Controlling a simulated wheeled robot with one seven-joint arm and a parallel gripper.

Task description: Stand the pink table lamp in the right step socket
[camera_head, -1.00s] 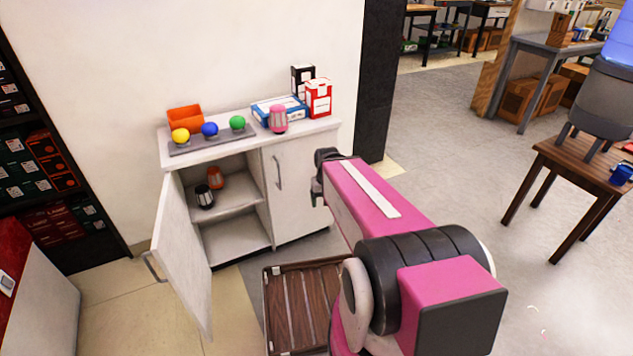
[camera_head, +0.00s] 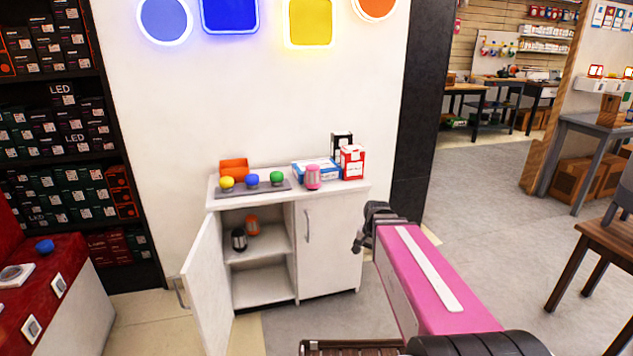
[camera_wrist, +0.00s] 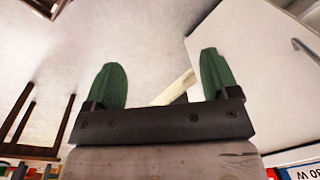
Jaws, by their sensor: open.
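The pink lamp (camera_head: 313,177), pink with a pale grey striped side, stands upright on the white cabinet's top (camera_head: 215,202) in the head view. My gripper (camera_head: 366,228) is to the right of the cabinet, apart from the lamp. In the wrist view my gripper (camera_wrist: 160,65) has its two green fingers spread with nothing between them. A red stepped unit (camera_head: 75,275) is at the left edge of the head view, with white square plates on it. I cannot tell which plate is the right step socket.
Yellow, blue and green balls on a grey tray (camera_head: 238,192), an orange bin (camera_head: 234,168) and boxes (camera_head: 352,162) share the cabinet top. The cabinet's left door (camera_head: 205,285) stands open, with black and orange lamps inside. A wooden table (camera_head: 610,240) is at right.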

